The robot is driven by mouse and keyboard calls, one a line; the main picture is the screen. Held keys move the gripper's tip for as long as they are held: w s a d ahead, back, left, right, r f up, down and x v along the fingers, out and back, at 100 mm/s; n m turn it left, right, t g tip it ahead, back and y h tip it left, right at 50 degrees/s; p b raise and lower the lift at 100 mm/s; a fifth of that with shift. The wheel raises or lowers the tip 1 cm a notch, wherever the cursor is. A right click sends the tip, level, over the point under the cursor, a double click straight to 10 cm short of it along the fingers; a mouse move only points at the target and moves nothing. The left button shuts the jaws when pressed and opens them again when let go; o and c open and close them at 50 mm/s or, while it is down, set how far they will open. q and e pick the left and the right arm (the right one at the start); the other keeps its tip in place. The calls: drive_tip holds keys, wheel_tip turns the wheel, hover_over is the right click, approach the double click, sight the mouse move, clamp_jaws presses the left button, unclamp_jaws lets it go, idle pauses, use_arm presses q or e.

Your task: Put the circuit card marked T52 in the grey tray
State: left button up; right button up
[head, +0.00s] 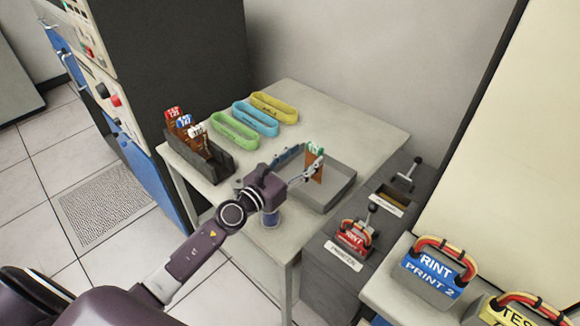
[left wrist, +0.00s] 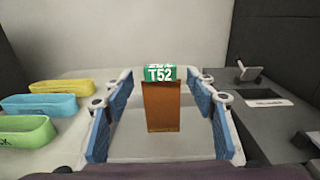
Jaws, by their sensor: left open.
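The circuit card marked T52 (head: 315,168) is brown with a green top label. It stands upright over the grey tray (head: 343,194), within its rim; I cannot tell whether its lower edge touches the tray floor. My left gripper (head: 308,174) is open at the card. In the left wrist view the card (left wrist: 161,108) stands between the two spread blue-padded fingers, with a gap visible on both sides. The label reads T52 and faces the camera. My right gripper is not in view.
A dark rack (head: 211,158) with other labelled cards stands at the table's left edge. Green (head: 235,131), blue (head: 255,119) and yellow (head: 274,107) bins lie behind the tray. A grey console with a red-handled PRINT block (head: 354,237) is at right.

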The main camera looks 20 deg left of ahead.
use_arm(q)
drive_tip(key=v, duration=0.6)
drive_tip(key=shift+s+b, duration=0.2)
drive_tip(key=shift+b, duration=0.25)
